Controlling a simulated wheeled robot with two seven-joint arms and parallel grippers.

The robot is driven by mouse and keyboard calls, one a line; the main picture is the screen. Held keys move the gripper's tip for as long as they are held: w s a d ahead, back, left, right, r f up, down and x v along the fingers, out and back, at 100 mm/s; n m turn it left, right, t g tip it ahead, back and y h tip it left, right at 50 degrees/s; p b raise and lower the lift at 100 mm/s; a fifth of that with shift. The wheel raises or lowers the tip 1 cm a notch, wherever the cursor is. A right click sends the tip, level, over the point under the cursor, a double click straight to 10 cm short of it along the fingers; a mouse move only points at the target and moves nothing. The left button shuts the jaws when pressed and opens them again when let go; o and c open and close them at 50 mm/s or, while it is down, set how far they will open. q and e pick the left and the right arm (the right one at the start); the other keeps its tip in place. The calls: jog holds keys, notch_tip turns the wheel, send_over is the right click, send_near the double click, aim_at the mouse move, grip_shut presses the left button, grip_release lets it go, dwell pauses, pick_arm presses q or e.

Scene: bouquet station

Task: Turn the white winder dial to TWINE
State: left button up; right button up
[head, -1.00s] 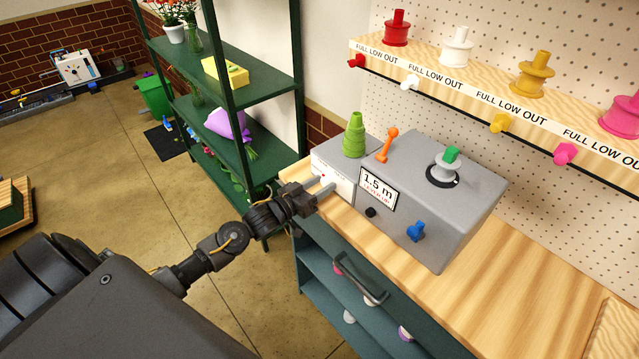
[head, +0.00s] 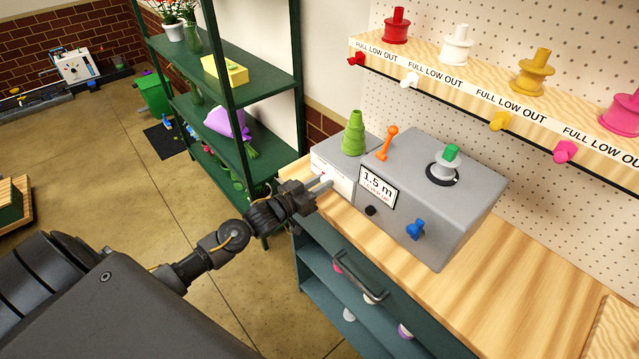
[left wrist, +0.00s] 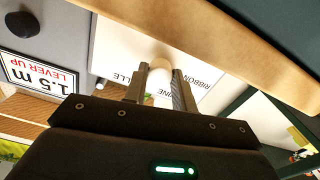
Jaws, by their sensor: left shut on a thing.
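The white winder dial (left wrist: 160,68) is a small pale knob on the white label plate (left wrist: 120,50) of the grey winder. In the left wrist view it sits between the two fingers of my left gripper (left wrist: 160,88), which is shut on it. RIBBON and partly covered words, one ending in INE and one in LLE, show around the dial. The fingers hide part of the plate, and I cannot tell which word the dial points at. In the head view my left gripper (head: 322,184) reaches the plate from the left. My right gripper is not in view.
The grey winder box (head: 440,195) carries a "1.5 m LEVER UP" display (head: 377,187), an orange lever (head: 387,143), a blue knob (head: 415,229) and a spool with a green top (head: 451,154). Wooden counter (head: 480,290) is clear at right.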

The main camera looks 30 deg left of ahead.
pick_arm(q)
jog(key=m, duration=0.5)
jog(key=shift+m, duration=0.4)
jog(key=m+b, duration=0.1)
jog(key=m, duration=0.4)
dwell(0.4)
jog(key=o, duration=1)
jog(key=b+v, duration=0.3)
jog(key=v, duration=0.7)
jog(key=shift+s+a, duration=0.2)
jog(key=shift+s, duration=0.15)
jog(key=shift+f, duration=0.1)
